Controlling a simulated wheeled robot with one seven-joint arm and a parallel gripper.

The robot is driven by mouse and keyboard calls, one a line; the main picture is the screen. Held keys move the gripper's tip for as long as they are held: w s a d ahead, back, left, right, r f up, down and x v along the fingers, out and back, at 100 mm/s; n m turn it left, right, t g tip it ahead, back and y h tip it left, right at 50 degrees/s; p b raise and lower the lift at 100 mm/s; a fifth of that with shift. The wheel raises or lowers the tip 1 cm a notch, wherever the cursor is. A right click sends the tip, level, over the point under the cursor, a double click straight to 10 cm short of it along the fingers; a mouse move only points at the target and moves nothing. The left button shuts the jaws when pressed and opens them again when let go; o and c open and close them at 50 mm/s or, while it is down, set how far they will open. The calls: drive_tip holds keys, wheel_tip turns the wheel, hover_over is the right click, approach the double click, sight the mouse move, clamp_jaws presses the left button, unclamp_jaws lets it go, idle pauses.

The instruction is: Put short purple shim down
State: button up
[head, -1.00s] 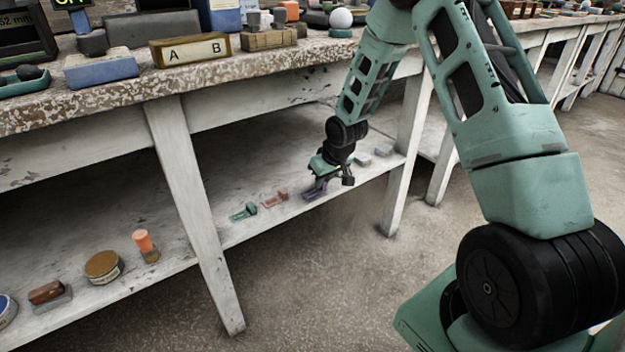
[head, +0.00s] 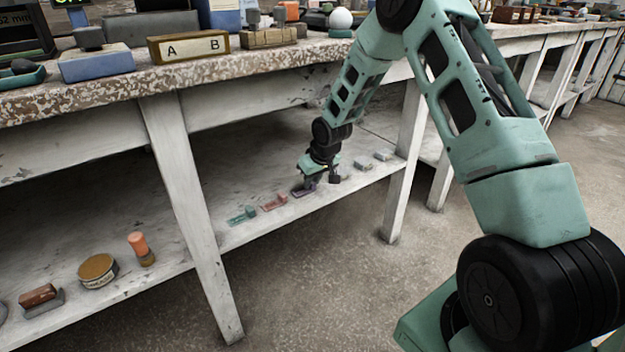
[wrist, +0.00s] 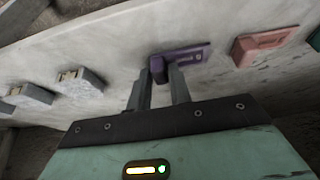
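The short purple shim (wrist: 187,55) is a flat purple plate with a raised block at one end. In the wrist view its block sits between my two fingertips with no clear gap, and its plate extends to the right, flat against or very close to the pale lower shelf. In the head view the purple shim (head: 303,191) shows at the shelf's front part, below my gripper (head: 314,182), which hides its right end. My gripper (wrist: 159,73) appears shut on the raised block. Whether the shim's underside touches the shelf is hard to tell.
A pink shim (head: 273,202) and a green shim (head: 242,215) lie in a row to the left on the shelf (head: 262,224). Two grey blocks (head: 366,164) (head: 383,155) lie to the right. The tabletop edge (head: 260,62) overhangs above, and table legs (head: 190,205) (head: 404,165) flank this bay.

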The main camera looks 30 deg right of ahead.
drive_tip(key=shift+o, duration=0.8)
drive_tip(key=shift+r, duration=0.1)
drive_tip(key=shift+r, duration=0.25)
drive_tip(key=p+v, duration=0.4)
drive_tip(key=v, duration=0.7)
drive_tip(key=shift+s+r+p, duration=0.25)
drive_tip(key=shift+p, duration=0.15)
